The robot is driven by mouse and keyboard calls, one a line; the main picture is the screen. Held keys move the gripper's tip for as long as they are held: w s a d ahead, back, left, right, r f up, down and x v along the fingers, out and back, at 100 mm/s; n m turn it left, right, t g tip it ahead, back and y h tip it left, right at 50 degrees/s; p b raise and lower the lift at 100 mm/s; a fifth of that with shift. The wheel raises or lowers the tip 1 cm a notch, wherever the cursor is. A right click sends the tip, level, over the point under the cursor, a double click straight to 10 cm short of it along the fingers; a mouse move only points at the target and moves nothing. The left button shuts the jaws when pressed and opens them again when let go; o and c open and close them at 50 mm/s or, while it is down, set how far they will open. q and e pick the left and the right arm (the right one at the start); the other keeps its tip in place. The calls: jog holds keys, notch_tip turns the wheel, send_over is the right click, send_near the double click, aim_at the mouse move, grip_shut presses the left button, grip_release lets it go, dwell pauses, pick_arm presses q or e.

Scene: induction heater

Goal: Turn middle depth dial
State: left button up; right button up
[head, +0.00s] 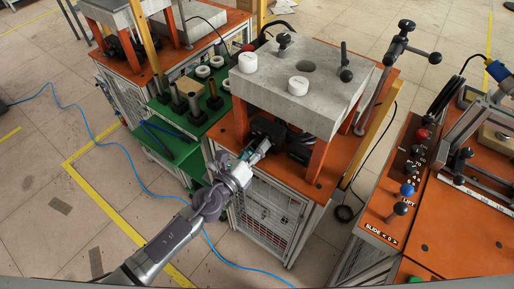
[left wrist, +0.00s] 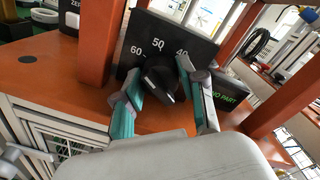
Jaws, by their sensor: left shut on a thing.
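The dial (left wrist: 160,78) is a black round knob on a dark panel (left wrist: 190,42) marked 60, 50 and 40, best seen in the left wrist view. The panel stands on the orange bench top, under the grey slab. My left gripper (left wrist: 162,92) has its two teal-padded fingers on either side of the knob and is shut on it. In the head view my left gripper (head: 258,152) reaches in from the lower left to the dark units under the slab; the knob is hidden there. My right gripper is not in view.
The grey slab (head: 345,92) on orange posts (head: 316,160) overhangs the panel. A post (left wrist: 97,40) stands close left of the gripper. A box reading "NO PART" (left wrist: 230,97) is at right. Green shelves (head: 185,125) stand left; an orange control console (head: 385,205) stands right.

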pick_arm(q)
jog(key=shift+n, duration=1.5)
jog(key=o, duration=1.1)
jog(key=shift+f, duration=0.1)
jog(key=shift+f, duration=0.1)
